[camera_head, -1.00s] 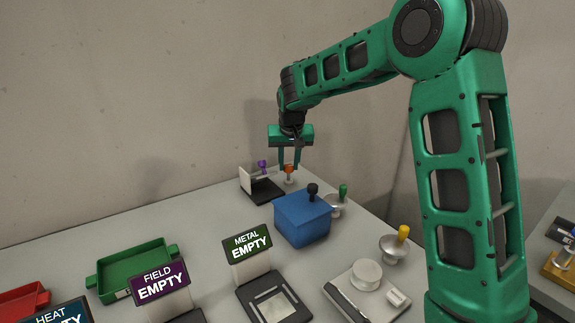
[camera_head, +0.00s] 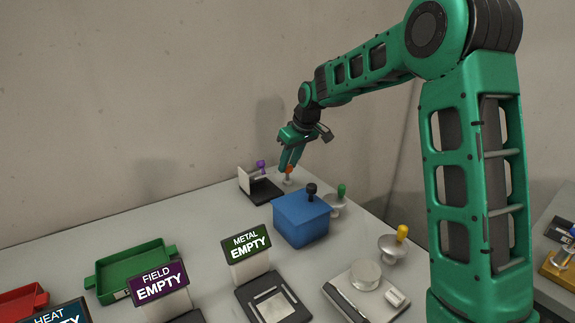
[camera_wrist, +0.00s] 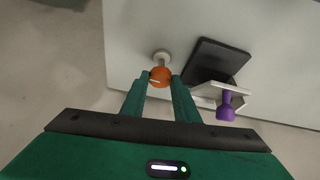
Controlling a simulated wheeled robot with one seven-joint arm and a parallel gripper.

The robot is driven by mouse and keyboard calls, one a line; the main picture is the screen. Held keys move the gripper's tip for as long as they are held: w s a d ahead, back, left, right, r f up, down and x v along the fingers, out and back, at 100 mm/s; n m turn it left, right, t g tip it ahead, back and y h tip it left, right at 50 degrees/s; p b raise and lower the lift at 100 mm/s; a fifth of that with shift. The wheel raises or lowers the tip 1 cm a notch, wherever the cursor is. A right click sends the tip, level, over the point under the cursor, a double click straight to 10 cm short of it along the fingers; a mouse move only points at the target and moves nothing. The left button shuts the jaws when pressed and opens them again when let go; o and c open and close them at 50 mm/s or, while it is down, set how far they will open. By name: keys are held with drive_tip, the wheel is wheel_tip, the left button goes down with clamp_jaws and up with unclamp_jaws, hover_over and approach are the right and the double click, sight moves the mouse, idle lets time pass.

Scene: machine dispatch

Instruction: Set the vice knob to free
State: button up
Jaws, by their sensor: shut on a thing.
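An orange knob (camera_wrist: 160,76) with a pale mark on its face sits on a short light post (camera_wrist: 161,57) on the table. My gripper (camera_wrist: 160,82) is shut on the orange knob, one finger on each side. In the head view my gripper (camera_head: 288,170) is tilted over the small orange knob (camera_head: 289,169) at the far end of the table. Right beside it is a dark-based device (camera_head: 263,191) with a pale upright plate and a purple knob (camera_head: 261,164). In the wrist view the dark base (camera_wrist: 215,60) and purple knob (camera_wrist: 226,108) lie right of the fingers. No label shows on the orange knob.
A blue box (camera_head: 302,222) with a black knob stands nearer on the table, with a green-knobbed piece (camera_head: 341,190) beside it. A yellow-knobbed piece (camera_head: 402,233) stands to the right. A green tray (camera_head: 130,272) lies at left. The wall is behind.

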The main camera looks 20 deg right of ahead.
drive_tip(key=shift+d+n, duration=0.15)
drive_tip(key=shift+n, duration=0.35)
drive_tip(key=o, duration=1.1)
drive_tip(key=shift+c, duration=0.2)
drive_tip(key=v, duration=1)
drive_tip(key=shift+d+r, duration=0.25)
drive_tip(key=shift+r, duration=0.1)
